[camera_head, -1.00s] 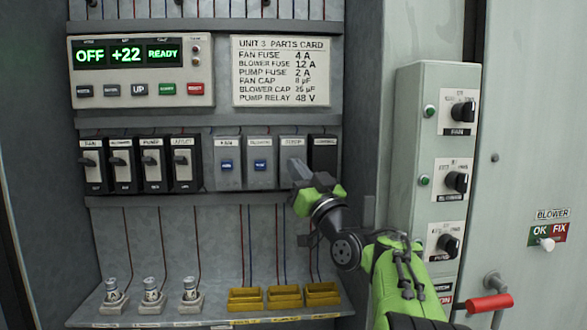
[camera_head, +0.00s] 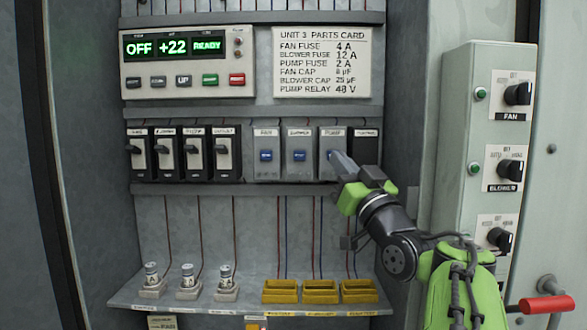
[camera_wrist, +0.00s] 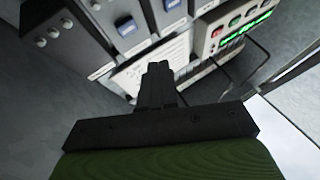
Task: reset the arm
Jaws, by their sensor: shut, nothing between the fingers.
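My gripper (camera_head: 334,157) is shut and empty. Its dark fingers point up and to the left, in front of the third blue-button module (camera_head: 333,141), labelled PUMP, and cover that module's button. I cannot tell whether the fingertips touch it. In the wrist view, the closed fingers (camera_wrist: 158,70) stick out from a dark mount, with cabinet modules and the display panel beyond. My green and black arm reaches in from the lower right.
A display panel (camera_head: 188,62) reads OFF, +22, READY. Black switches (camera_head: 192,155) line the left. Fuses (camera_head: 188,277) and yellow holders (camera_head: 320,292) sit on the lower shelf. A knob box (camera_head: 462,150) stands right of my arm, with a red handle (camera_head: 547,304) below.

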